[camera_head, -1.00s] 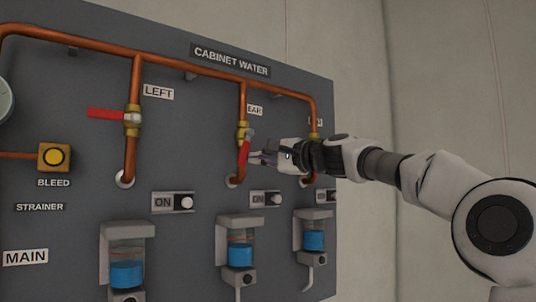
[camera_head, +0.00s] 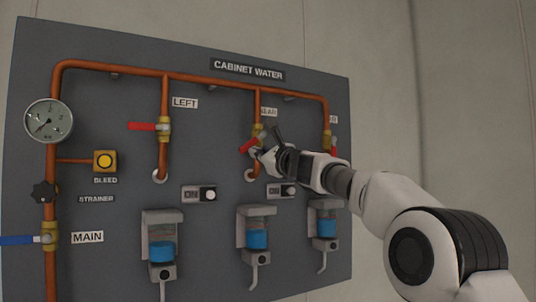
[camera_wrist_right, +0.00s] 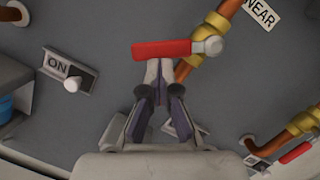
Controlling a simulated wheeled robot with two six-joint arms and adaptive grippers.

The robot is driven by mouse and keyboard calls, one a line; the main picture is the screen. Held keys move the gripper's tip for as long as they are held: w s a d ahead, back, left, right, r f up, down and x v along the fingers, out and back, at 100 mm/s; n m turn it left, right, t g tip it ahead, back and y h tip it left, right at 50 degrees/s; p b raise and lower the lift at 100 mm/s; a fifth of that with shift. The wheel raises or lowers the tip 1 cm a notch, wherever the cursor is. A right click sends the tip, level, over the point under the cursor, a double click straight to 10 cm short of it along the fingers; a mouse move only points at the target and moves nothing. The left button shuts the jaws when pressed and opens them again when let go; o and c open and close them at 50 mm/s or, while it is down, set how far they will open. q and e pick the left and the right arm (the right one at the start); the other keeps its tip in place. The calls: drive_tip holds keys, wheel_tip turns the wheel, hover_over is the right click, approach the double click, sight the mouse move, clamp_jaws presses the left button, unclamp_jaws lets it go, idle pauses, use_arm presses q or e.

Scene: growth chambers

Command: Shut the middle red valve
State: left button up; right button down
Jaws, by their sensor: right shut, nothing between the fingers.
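The middle red valve has a red lever (camera_head: 249,146) on a brass body (camera_head: 257,131). It sits on the middle of three copper drop pipes. In the right wrist view the red lever (camera_wrist_right: 162,50) lies across the slanting pipe, beside the NEAR label (camera_wrist_right: 261,13). My right gripper (camera_head: 259,152) is shut and empty just below the lever. In the wrist view its closed fingertips (camera_wrist_right: 159,68) are at the lever's lower edge and seem to touch it. My left gripper is not in view.
The left red valve lever (camera_head: 142,126) points left, across its pipe. The right red valve lever (camera_head: 334,146) is partly seen beyond my arm. ON switches (camera_head: 207,193) and cups of blue liquid (camera_head: 162,250) sit below. A blue MAIN lever (camera_head: 18,240) is far left.

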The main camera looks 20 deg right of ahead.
drive_tip(key=m, duration=0.1)
drive_tip(key=a+r+m+h, duration=0.1)
drive_tip(key=m, duration=0.1)
drive_tip(key=a+m, duration=0.1)
drive_tip(key=m, duration=0.1)
drive_tip(key=shift+r+t, duration=0.2)
drive_tip(key=shift+t, duration=0.1)
wheel_tip(320, 180, down, 5)
drive_tip(key=d+b, duration=0.1)
drive_tip(key=b, duration=0.4)
drive_tip(key=r+b+v, duration=0.1)
drive_tip(key=b+v, duration=0.5)
drive_tip(key=v, duration=0.3)
drive_tip(key=shift+s, duration=0.45)
drive_tip(key=shift+d, duration=0.1)
drive_tip(key=shift+s+r, duration=0.1)
drive_tip(key=shift+s, duration=0.05)
